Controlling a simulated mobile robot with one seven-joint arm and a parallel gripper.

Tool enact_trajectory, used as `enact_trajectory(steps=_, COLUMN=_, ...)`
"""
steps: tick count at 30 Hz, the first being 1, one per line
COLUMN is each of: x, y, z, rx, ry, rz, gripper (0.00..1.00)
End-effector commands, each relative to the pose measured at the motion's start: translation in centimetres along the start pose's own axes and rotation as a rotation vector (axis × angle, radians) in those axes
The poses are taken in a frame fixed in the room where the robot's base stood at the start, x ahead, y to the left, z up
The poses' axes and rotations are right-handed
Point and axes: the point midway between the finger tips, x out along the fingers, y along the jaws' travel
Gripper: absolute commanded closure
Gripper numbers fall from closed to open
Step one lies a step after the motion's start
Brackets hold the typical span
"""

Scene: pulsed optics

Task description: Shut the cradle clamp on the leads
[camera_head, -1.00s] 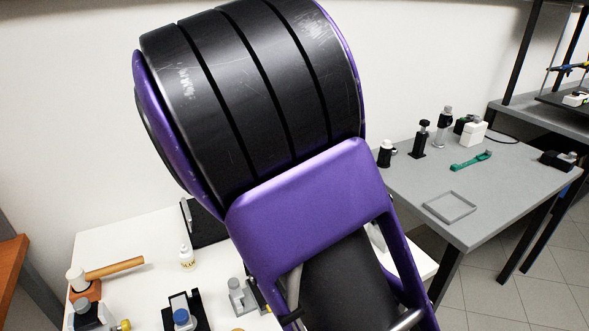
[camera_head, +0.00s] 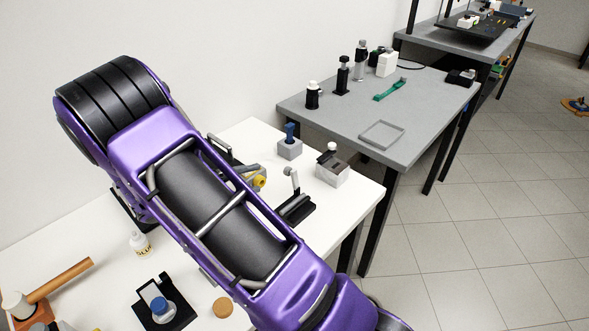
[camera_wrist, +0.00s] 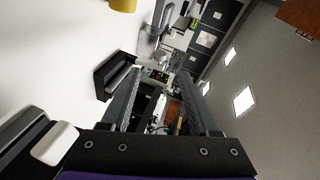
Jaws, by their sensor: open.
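My gripper (camera_wrist: 163,100) shows in the wrist view as two dark fingers with an open gap and nothing between them. It is outside the head view, where my purple arm covers much of the white table. A black-based fixture with a grey upright lever (camera_head: 295,200) stands on the white table right of my arm; it may be the cradle clamp, but I cannot tell for sure. No leads can be made out in it. In the wrist view, a black block with a grey top (camera_wrist: 118,75) lies left of the fingers, apart from them.
The white table (camera_head: 350,195) also holds a grey box with a knob (camera_head: 332,168), a blue-topped block (camera_head: 290,145), a glue bottle (camera_head: 140,243), a mallet (camera_head: 60,280) and a black holder with a blue cap (camera_head: 160,305). A grey table (camera_head: 430,115) with tools stands beyond.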

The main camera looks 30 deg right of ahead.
Motion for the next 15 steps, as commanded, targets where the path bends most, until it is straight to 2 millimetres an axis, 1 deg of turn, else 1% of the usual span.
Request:
enact_trajectory(steps=1, x=1.3, y=0.1, z=-0.1, rx=0.001, ry=0.005, rz=0.0, gripper=0.39)
enact_trajectory(steps=3, x=2.8, y=0.1, z=-0.1, rx=0.001, ry=0.004, rz=0.0, gripper=0.39)
enact_trajectory(steps=12, x=9.4, y=0.1, z=-0.1, rx=0.003, ry=0.004, rz=0.002, gripper=0.39)
enact_trajectory(steps=15, x=11.2, y=0.1, z=-0.1, rx=0.002, ry=0.003, rz=0.002, gripper=0.39)
